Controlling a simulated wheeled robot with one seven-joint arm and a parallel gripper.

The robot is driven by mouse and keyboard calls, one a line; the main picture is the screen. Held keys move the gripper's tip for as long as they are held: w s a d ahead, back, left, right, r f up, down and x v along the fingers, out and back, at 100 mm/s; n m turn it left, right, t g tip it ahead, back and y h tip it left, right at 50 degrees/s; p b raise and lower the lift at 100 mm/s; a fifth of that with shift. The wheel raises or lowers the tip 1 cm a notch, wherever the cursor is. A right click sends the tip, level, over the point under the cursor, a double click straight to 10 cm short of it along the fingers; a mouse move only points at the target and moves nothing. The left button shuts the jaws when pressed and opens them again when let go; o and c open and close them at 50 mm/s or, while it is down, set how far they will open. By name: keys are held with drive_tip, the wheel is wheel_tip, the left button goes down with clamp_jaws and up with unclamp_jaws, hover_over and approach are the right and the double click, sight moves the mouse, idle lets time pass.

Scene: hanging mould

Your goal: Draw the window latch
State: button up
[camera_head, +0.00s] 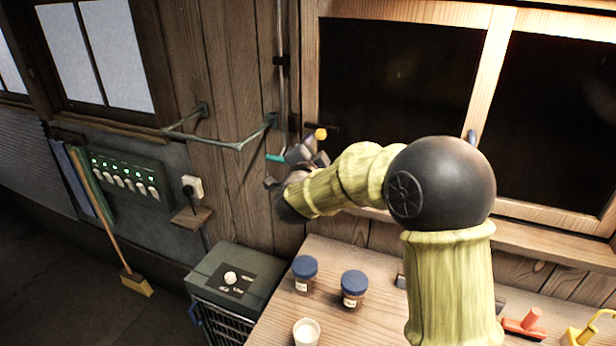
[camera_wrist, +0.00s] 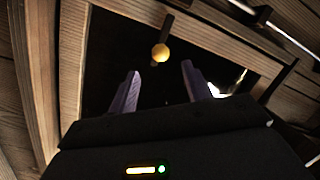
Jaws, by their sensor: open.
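The window latch appears as a yellow round knob (camera_head: 320,134) with a dark bar at the left side of the window frame. In the wrist view the knob (camera_wrist: 160,53) hangs at the end of the dark bar (camera_wrist: 168,24), against dark glass. My gripper (camera_head: 304,156) is just below and left of the knob in the head view. In the wrist view my gripper (camera_wrist: 160,71) is open, with one finger on each side of the knob's line. The knob shows just beyond the fingertips, with no visible contact. Its exact distance is hard to tell.
A pipe rail (camera_head: 238,146) and a vertical conduit (camera_head: 280,62) run on the wooden wall left of my gripper. Below are a wooden table (camera_head: 330,318) with two blue-lidded jars (camera_head: 305,272), a white cup (camera_head: 306,333) and a grey cabinet (camera_head: 238,262).

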drive_tip(key=s+b, duration=0.2)
drive_tip(key=s, duration=0.6)
drive_tip(key=shift+a+b, duration=0.3)
drive_tip(key=shift+a, duration=0.15)
drive_tip(key=s+d+f+n+g+y, duration=0.25)
drive_tip(key=d+f+n+g, duration=0.2)
drive_tip(key=f, duration=0.25)
drive_tip(key=s+d+f+n+g+y, duration=0.1)
drive_tip(key=s+d+f+n+g, duration=0.25)
drive_tip(key=f+n, duration=0.2)
drive_tip(key=s+d+f+n+g+h, duration=0.1)
drive_tip(key=s+d+f+g, duration=0.2)
drive_tip(key=s, duration=0.6)
drive_tip(key=s+d+f+n+g, duration=0.1)
drive_tip(key=s+d+f+g, duration=0.3)
drive_tip(key=s+d+f, duration=0.3)
drive_tip(key=shift+s+d+h, duration=0.35)
drive_tip(key=shift+s+d, duration=0.5)
drive_tip(key=shift+d, duration=0.3)
